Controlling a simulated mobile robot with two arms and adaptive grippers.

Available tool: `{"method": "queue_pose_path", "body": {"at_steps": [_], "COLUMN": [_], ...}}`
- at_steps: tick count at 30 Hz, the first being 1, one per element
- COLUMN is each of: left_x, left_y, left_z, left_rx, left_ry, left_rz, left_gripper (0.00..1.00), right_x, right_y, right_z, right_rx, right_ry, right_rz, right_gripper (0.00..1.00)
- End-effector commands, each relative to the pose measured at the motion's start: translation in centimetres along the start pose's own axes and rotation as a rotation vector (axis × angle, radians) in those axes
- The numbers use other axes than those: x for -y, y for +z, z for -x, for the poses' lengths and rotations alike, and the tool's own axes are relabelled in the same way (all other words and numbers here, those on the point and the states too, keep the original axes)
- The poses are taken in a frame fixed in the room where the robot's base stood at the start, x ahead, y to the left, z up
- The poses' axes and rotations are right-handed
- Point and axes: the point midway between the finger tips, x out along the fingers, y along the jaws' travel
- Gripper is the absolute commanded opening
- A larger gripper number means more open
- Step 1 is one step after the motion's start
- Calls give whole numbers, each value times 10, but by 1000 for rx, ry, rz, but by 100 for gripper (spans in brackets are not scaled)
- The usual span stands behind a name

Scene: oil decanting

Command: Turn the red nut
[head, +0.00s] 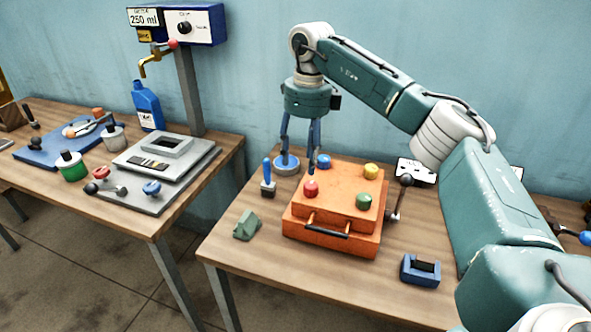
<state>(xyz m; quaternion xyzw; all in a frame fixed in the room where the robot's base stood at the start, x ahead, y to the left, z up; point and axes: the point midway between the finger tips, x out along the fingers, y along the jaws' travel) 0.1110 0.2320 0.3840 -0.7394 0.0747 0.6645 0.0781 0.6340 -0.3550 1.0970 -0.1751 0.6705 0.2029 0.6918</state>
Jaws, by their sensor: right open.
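The red nut (311,188) sits on top of the orange box (345,195), at its front left corner. A blue nut (323,161), a yellow nut (371,171) and a green nut (363,201) sit on the other corners. My right gripper (301,149) points down with its two blue fingers spread and nothing between them. It is near the back left of the box, behind the red nut in the picture and apart from it. Its right fingertip appears close to the blue nut; I cannot tell whether they touch. My left gripper is not in view.
A grey-blue round base (287,165) and a blue-handled tool (267,175) stand left of the box. A green block (247,225) and a blue block (420,270) lie nearer the front. A dark-knobbed lever (399,200) is at the box's right side.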

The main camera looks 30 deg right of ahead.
Motion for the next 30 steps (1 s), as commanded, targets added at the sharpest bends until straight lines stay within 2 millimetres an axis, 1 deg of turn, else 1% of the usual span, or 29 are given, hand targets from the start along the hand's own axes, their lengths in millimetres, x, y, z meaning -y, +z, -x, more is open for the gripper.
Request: {"method": "queue_pose_path", "body": {"at_steps": [1,3,5,8,12,15,16,17,20,24,25,27,30], "left_x": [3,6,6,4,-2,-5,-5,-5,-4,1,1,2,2], "left_y": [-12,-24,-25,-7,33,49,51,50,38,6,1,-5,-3], "left_z": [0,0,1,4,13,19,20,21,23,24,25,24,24], "left_rx": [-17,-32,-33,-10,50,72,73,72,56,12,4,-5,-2], "left_ry": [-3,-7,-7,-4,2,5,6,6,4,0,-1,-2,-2], "left_rz": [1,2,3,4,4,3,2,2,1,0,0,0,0], "left_gripper": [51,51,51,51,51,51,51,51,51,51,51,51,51], "right_x": [8,14,16,15,15,15,15,15,15,16,16,16,16], "right_y": [-10,-19,-21,-22,-23,-24,-24,-24,-24,-24,-24,-25,-24], "right_z": [8,11,8,-5,-30,-50,-55,-61,-76,-89,-91,-94,-95], "right_rx": [-24,-46,-53,-55,-55,-53,-53,-54,-51,-49,-49,-48,-48], "right_ry": [-15,-26,-27,-26,-24,-23,-23,-23,-23,-24,-24,-25,-25], "right_rz": [-19,-33,-36,-33,-33,-33,-33,-33,-32,-32,-32,-32,-32], "right_gripper": [51,51,51,51,51,51,51,51,51,51,51,51,51]}}
